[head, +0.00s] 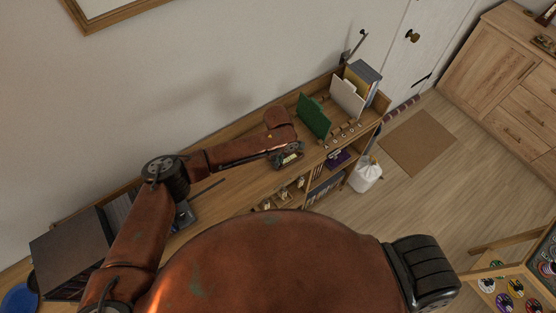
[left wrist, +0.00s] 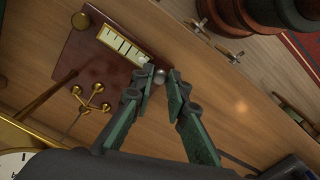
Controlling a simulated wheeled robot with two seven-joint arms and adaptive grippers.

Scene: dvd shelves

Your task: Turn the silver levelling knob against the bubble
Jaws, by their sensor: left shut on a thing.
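My left gripper (head: 288,160) reaches down to the shelf top in the head view. In the left wrist view its two green fingers (left wrist: 161,73) are closed around the small round silver levelling knob (left wrist: 159,76). The knob sits at the corner of a dark red-brown base plate (left wrist: 105,62). A pale level vial (left wrist: 123,45) with dark graduation marks lies on the plate beside the knob. In the head view the gripper hides most of the instrument. My right gripper is not in view.
Brass balls on thin arms (left wrist: 94,101) stand on the plate near the left finger. A green folder (head: 314,116) and white folder (head: 347,96) stand right of the gripper on the shelf top (head: 235,190). Dark round objects (left wrist: 270,12) are beyond the fingertips.

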